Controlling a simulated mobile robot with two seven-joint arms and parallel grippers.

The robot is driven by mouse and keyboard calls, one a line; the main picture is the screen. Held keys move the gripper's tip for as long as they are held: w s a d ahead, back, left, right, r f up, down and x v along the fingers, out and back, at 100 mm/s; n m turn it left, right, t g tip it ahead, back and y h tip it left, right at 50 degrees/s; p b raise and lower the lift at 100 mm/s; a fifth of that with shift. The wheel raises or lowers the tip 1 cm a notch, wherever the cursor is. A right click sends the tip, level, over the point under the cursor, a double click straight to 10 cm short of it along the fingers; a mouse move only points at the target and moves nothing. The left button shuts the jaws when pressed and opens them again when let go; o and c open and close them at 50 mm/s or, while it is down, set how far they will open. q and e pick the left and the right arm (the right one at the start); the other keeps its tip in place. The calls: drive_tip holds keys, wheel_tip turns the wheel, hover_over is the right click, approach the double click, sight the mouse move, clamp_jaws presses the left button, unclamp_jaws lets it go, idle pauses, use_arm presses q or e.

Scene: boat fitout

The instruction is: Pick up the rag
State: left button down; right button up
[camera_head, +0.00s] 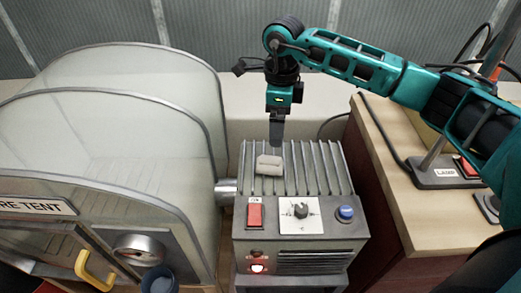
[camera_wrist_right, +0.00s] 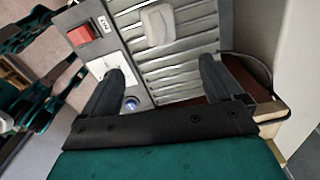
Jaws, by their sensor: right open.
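The rag (camera_head: 269,165) is a small, pale, folded pad lying on the ribbed top of a grey heater-like unit (camera_head: 320,168). It also shows in the right wrist view (camera_wrist_right: 157,24), beyond the fingers near the top edge. My right gripper (camera_head: 277,142) points down just above and behind the rag in the head view. In the right wrist view its two fingers (camera_wrist_right: 163,70) are spread apart with nothing between them. The rag appears clear of the fingers. My left gripper is not in view.
A translucent domed tent (camera_head: 110,130) stands close on the left. A wooden counter (camera_head: 400,180) with a lamp base (camera_head: 445,172) is on the right.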

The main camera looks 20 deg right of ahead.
sight(277, 159)
wheel_tip(277, 159, down, 8)
drive_tip(key=shift+f, duration=2.4)
drive_tip(key=c, duration=1.1)
drive_tip(key=shift+r, duration=0.1)
drive_tip(key=shift+c, duration=0.2)
